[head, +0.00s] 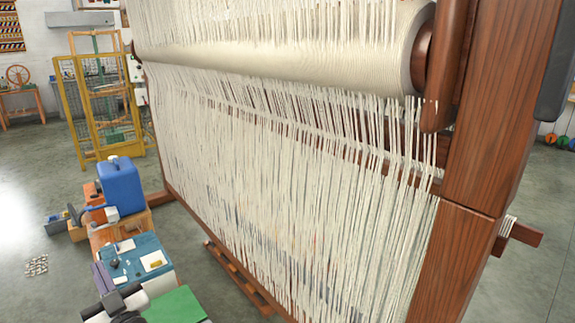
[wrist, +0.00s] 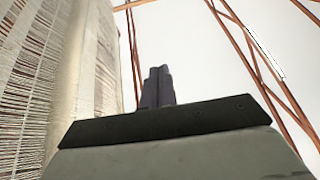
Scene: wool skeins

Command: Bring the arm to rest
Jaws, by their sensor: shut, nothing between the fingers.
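My gripper (wrist: 158,74) shows in the wrist view, its two dark fingers together with nothing between them. It points up toward a pale ceiling with reddish-brown beams. The loom's cream threads (wrist: 32,85) and pale roller (wrist: 92,65) stand to its left, apart from the fingers as far as the picture shows.
A large loom with cream warp threads (head: 285,190), a roller (head: 290,60) and a brown wooden post (head: 490,130) fills the head view. At lower left are a blue container (head: 120,185) and a teal box (head: 135,262). A yellow frame (head: 75,115) stands behind. Grey floor (head: 30,200) lies open at left.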

